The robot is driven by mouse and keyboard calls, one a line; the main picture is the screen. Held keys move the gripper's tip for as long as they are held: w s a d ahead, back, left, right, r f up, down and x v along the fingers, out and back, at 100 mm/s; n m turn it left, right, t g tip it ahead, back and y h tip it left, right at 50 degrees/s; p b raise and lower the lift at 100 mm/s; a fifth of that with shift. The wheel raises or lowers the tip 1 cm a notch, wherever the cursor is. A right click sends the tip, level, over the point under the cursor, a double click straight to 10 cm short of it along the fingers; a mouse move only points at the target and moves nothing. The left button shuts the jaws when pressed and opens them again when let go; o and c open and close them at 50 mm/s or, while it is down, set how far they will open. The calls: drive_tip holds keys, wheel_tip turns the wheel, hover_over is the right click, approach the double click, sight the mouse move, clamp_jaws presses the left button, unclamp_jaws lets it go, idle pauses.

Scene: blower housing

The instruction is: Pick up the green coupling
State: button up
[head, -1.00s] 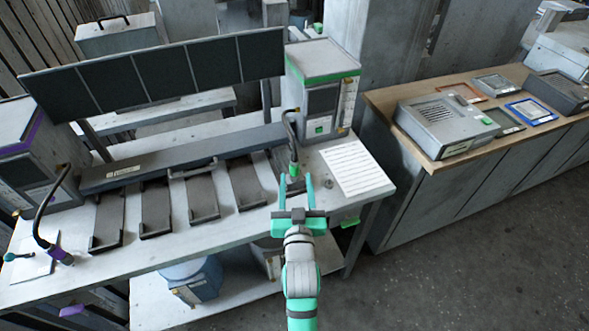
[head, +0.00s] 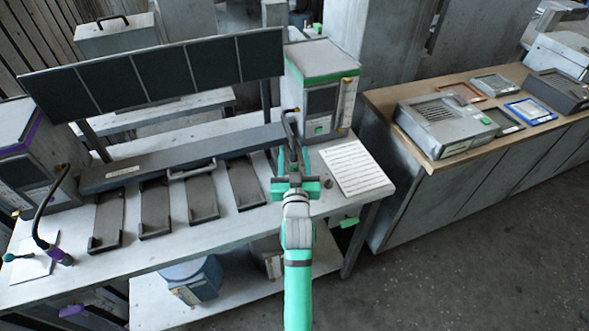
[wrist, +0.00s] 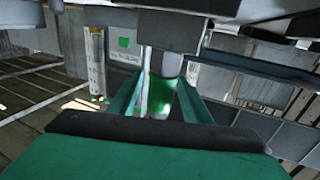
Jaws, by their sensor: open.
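The green coupling (wrist: 162,92) shows in the wrist view between the two fingers of my gripper, at the end of a grey hose fitting. My gripper (head: 292,160) is open around it, with a green finger on each side; I cannot tell whether either finger touches it. In the head view the coupling is mostly hidden behind my gripper. The dark hose (head: 289,124) rises from there in front of the green-topped box (head: 322,90) at the table's right end.
The white table (head: 235,228) holds several dark cradles (head: 200,200) left of my gripper and a printed sheet (head: 352,171) to its right. A purple coupling (head: 60,256) on another hose is at the far left. A wooden-topped counter (head: 380,98) stands at the right.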

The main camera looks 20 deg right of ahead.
drive_tip(key=shift+w, duration=0.1)
clamp_jaws()
drive_tip(key=shift+r, duration=0.2)
